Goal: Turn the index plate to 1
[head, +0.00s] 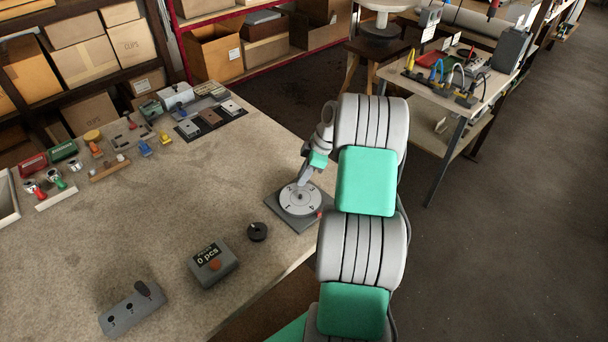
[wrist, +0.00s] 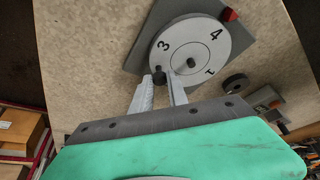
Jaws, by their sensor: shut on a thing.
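The index plate is a pale round disc with numbers on a grey square base (wrist: 140,55). The disc (wrist: 205,55) shows 3, 4 and 1 in the wrist view, and a dark hub at its centre. The red pointer (wrist: 230,14) sits on the base at the disc's edge, and 4 is the number nearest to it. In the head view the disc (head: 300,203) lies near the table's front edge. My gripper (wrist: 160,82) is shut on a small dark knob (wrist: 159,74) at the disc's rim, near 3. The number 2 is hidden or unclear in the wrist view.
A black ring (head: 257,232) and a grey counter box (head: 212,264) reading 0 pcs stand left of the plate on the table (head: 170,215). A grey switch box (head: 132,308) lies farther left. Several small parts line the table's far side.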

